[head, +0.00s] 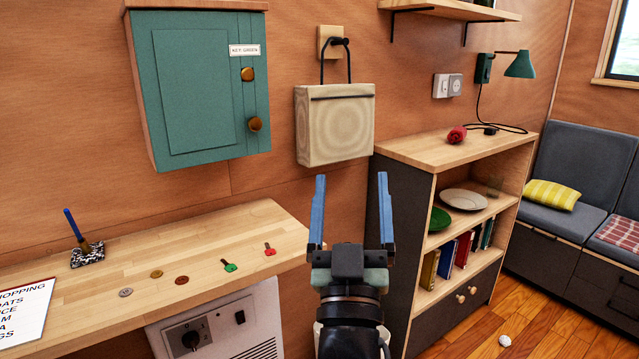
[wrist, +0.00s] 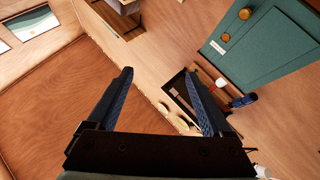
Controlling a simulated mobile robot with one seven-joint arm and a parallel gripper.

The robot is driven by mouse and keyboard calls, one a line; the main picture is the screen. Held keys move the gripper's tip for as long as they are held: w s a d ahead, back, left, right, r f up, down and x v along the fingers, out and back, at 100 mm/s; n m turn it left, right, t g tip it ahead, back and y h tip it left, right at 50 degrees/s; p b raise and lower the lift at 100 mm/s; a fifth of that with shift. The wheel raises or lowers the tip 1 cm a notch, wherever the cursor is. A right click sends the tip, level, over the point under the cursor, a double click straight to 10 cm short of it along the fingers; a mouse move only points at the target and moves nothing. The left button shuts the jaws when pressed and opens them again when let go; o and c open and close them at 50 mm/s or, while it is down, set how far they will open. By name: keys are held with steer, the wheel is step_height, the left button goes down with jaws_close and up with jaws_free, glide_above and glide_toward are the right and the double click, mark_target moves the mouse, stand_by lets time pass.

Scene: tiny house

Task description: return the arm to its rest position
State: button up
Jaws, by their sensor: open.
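My gripper (head: 350,215) is open and empty, its two blue fingers pointing up in the head view. It is in front of the wooden wall, to the right of the wooden counter and left of the shelf unit. In the wrist view my gripper (wrist: 166,95) also shows spread fingers with nothing between them. The wrist view looks at wood surfaces, with a teal cabinet (wrist: 265,50) at the upper right.
A teal key cabinet (head: 195,85) and a hanging light wooden box (head: 335,125) are on the wall. The counter (head: 215,235) holds keys, coins and a pen stand. A shelf unit (head: 400,205) stands close to the right of my gripper. A bench (head: 575,185) is farther right.

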steer(key=s+a+r+t+y, duration=0.1)
steer(key=s+a+r, duration=0.1)
steer(key=s+r, duration=0.85)
steer(key=s+a+r+t+y, duration=0.1)
steer(key=s+a+r, duration=0.1)
steer(key=s+r, duration=0.8)
step_height(320, 180, up, 24)
steer(key=w+p, duration=0.2)
steer(key=p, duration=2.2)
steer(key=shift+w+r+m, duration=0.15)
steer(key=shift+m, duration=0.15)
